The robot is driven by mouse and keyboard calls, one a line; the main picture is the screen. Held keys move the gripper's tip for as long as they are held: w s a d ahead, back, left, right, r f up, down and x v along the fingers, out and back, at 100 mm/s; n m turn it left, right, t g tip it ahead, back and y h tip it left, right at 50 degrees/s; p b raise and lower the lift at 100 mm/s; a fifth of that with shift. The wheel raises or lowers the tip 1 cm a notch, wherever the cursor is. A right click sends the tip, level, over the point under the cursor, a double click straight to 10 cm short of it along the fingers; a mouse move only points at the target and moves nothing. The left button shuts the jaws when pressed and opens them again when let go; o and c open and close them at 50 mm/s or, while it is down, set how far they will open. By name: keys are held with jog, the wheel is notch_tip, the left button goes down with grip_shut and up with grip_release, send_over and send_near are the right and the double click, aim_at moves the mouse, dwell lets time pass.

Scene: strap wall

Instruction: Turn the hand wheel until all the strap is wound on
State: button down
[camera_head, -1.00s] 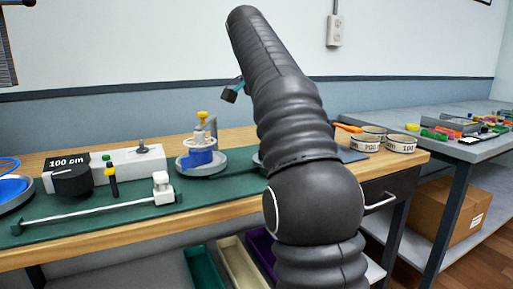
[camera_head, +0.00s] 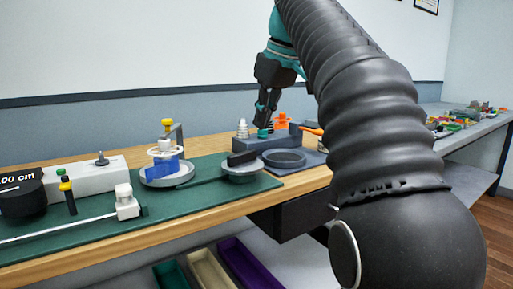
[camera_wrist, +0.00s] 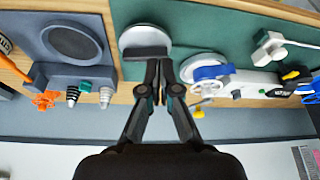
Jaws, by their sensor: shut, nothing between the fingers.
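A small winder with a white round wheel (camera_head: 166,152), a blue band below it and a yellow knob (camera_head: 167,122) stands on a round grey base on the green mat (camera_head: 100,235). I take it to be the hand wheel. In the wrist view the blue band (camera_wrist: 212,72) and the yellow knob (camera_wrist: 197,112) show right of my gripper. My gripper (camera_wrist: 158,66) is shut and empty, its fingertips over or near a round grey dish with a dark block (camera_wrist: 146,51). In the head view my gripper (camera_head: 263,122) is right of the winder, apart from it.
A white box with a black dial (camera_head: 22,198) and a "100 cm" label stands left, with a rod and white block (camera_head: 127,205) in front. A grey tray (camera_head: 285,160) with a ring, cones and orange pieces lies right. Coloured bins (camera_head: 210,270) sit below.

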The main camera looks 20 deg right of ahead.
jog(key=b+x, duration=0.3)
jog(key=x, duration=0.7)
jog(key=shift+w+f+b, duration=0.2)
jog(key=shift+f+b, duration=0.05)
jog(key=shift+b, duration=0.05)
jog(key=shift+w+a+r+p, duration=0.15)
jog(key=shift+w+a+p, duration=0.1)
jog(key=shift+w, duration=0.25)
jog(key=shift+w+a+r+p, duration=0.15)
jog(key=shift+w+a, duration=0.1)
jog(key=shift+w, duration=0.3)
jog(key=shift+w+a, duration=0.3)
jog(key=shift+w, duration=0.3)
jog(key=shift+d, duration=0.3)
jog(key=shift+a, duration=0.15)
jog(key=shift+a+m, duration=0.1)
jog(key=shift+m, duration=0.2)
